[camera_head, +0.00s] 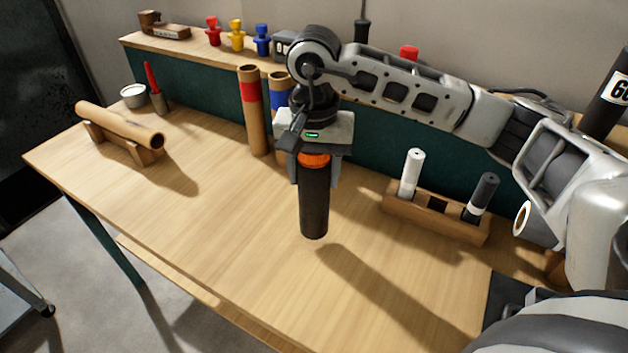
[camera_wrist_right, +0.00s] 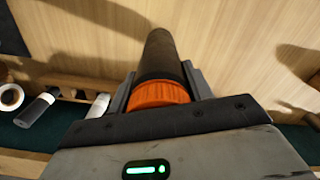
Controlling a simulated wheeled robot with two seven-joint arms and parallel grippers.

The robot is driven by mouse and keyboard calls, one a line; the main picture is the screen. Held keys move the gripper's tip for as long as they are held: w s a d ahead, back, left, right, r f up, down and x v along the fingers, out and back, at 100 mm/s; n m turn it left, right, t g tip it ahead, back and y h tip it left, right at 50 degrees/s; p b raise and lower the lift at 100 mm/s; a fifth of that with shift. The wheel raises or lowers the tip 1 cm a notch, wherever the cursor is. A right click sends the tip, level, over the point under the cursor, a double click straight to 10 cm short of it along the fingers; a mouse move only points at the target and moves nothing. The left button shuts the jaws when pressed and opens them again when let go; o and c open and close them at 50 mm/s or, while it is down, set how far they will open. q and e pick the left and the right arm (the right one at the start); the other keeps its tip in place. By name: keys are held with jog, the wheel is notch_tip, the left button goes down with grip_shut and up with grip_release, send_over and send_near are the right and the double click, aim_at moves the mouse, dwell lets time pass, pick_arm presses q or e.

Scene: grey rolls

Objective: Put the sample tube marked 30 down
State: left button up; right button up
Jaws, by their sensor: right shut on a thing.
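My right gripper (camera_head: 313,178) is shut on a dark tube (camera_head: 314,210) with an orange cap, over the middle of the table. The tube hangs upright with its cap between the fingers. Its lower end is close above the tabletop, with a small gap to its shadow; I cannot tell the exact height. In the right wrist view the orange cap (camera_wrist_right: 158,94) sits between the fingers (camera_wrist_right: 160,82) and the dark body extends beyond. No number shows on this tube. My left gripper is not in view.
A wooden rack (camera_head: 420,212) holds a white tube (camera_head: 412,174) and a dark tube (camera_head: 481,198), with an empty square hole between. Tall cardboard tubes (camera_head: 252,115) stand behind the gripper. A cardboard roll (camera_head: 115,122) lies on a cradle at left. The table's front middle (camera_head: 230,240) is clear.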

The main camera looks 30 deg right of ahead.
jog(key=shift+f, duration=1.65)
jog(key=o, duration=1.3)
